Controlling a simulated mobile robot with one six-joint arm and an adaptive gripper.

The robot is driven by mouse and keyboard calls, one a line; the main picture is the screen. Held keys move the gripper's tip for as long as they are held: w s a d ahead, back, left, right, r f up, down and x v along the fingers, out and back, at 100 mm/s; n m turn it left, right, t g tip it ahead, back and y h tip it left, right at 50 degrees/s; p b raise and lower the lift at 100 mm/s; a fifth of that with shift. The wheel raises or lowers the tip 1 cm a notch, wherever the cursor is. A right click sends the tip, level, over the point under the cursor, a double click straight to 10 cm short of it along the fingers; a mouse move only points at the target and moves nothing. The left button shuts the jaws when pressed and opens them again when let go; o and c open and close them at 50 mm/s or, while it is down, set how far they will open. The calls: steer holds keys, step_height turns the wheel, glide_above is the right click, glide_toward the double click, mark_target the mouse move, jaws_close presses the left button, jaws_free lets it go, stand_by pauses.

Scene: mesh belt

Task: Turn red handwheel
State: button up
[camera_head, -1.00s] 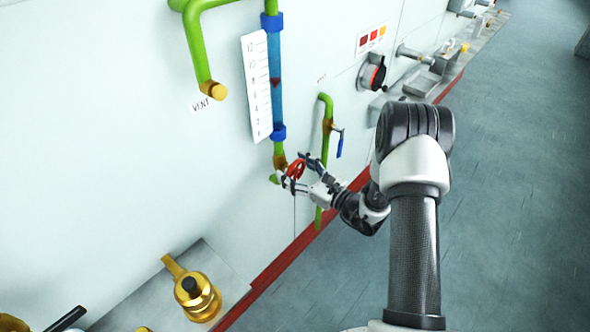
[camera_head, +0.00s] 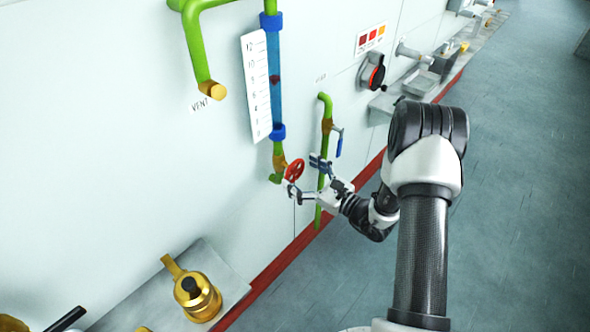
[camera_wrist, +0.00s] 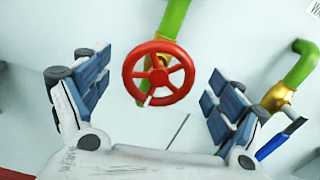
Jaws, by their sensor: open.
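The red handwheel (camera_head: 295,169) sits on a brass fitting at the lower end of the green and blue gauge pipe. In the wrist view the red handwheel (camera_wrist: 159,73) faces me, its rim and spokes in full view. My gripper (camera_head: 305,178) is open and empty just right of the wheel in the head view. In the wrist view my gripper's blue-padded fingers (camera_wrist: 155,95) stand wide apart, one on each side of the wheel. A clear gap shows between each finger and the rim.
A green pipe with a blue-handled valve (camera_head: 338,142) runs close to the right of my gripper. A white scale (camera_head: 257,87) stands beside the gauge tube. A black and red rotary knob (camera_head: 373,73) is farther right. A brass fitting (camera_head: 197,294) is at the lower left.

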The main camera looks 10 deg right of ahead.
steer(key=v, duration=0.9)
steer(key=shift+s, duration=0.1)
steer(key=s+a+r+n+g+y, duration=0.3)
steer(key=s+a+r+n+g, duration=1)
steer(key=a+n, duration=0.25)
steer(key=s+d+r+n+h, duration=0.2)
steer(key=s+n+h, duration=0.3)
steer(key=s, duration=0.2)
steer(key=s+d+r+n+h, duration=0.1)
steer(key=s+d+n+h, duration=0.1)
steer(key=s+n+h, duration=0.3)
steer(key=s+d+r+n+t+h, duration=0.1)
steer(key=d+r+n+t+h, duration=0.1)
steer(key=d, duration=0.3)
steer(key=shift+s+r+t+h, duration=0.35)
steer(key=shift+r+t+h, duration=0.25)
steer(key=shift+r+h, duration=0.25)
